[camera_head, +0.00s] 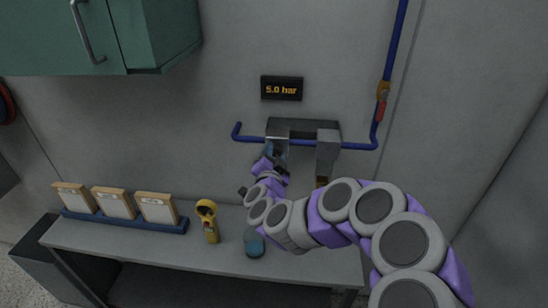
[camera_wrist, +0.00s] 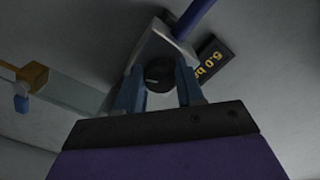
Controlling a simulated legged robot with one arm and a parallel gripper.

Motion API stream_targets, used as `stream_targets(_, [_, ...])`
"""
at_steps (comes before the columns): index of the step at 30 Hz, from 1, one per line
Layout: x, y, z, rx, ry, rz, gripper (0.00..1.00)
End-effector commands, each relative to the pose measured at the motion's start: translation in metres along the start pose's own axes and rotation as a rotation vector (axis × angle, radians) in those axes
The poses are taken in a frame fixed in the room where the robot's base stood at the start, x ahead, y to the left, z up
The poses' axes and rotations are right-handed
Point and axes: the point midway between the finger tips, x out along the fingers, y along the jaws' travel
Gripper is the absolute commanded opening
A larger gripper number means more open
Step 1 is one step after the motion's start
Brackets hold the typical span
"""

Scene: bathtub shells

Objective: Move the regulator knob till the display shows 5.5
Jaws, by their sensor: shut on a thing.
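The display (camera_head: 281,88) is a dark box on the wall reading "5.0 bar" in orange. In the wrist view the display (camera_wrist: 214,60) is partly hidden. The regulator (camera_head: 303,128) is a grey metal unit on a blue pipe below the display. The regulator knob (camera_wrist: 159,74) is round and black, on the unit's face. My gripper (camera_wrist: 159,92) has its blue fingers on either side of the knob and is shut on it. In the head view my gripper (camera_head: 276,152) is at the left part of the regulator, and it hides the knob.
A blue pipe (camera_head: 397,50) with a red-handled valve (camera_head: 381,108) runs down at the right. Below is a grey bench (camera_head: 180,249) with a yellow handheld device (camera_head: 208,222), a blue-grey cup-like object (camera_head: 254,243) and framed boards (camera_head: 157,208). A green cabinet (camera_head: 160,35) hangs upper left.

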Motion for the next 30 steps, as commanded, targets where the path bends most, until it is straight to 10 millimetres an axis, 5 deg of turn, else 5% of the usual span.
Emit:
stream_targets(11, [-0.0003, 0.0004, 0.0007, 0.004, -0.003, 0.001, 0.07])
stream_targets(12, [-0.0003, 0.0004, 0.0007, 0.004, -0.003, 0.001, 0.40])
stream_targets(18, [-0.0003, 0.0004, 0.0003, 0.004, -0.002, 0.000, 0.59])
stream_targets(30, [-0.0051, 0.0001, 0.0002, 0.004, -0.002, 0.000, 0.63])
